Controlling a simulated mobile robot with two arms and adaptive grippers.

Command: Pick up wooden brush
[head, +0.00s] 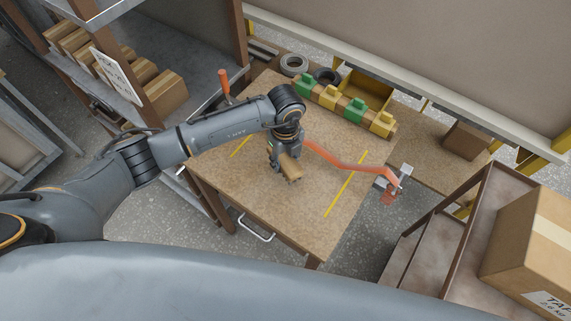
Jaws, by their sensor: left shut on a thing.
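My left gripper (284,160) points down over the wooden workbench (250,198) near its middle. It is shut on the wooden brush (291,169), a small light-brown block at the fingertips. The gripper hides part of the brush, and its bristles cannot be made out. I cannot tell whether the brush touches the bench top or is just above it. My right gripper is not in view.
An orange jointed bar (345,164) reaches across the bench's right side to a grey fitting. Yellow and green blocks (329,97) line the back edge near grey rings (294,64). Yellow strips mark the bench. A cardboard box (532,240) stands right; the bench front is clear.

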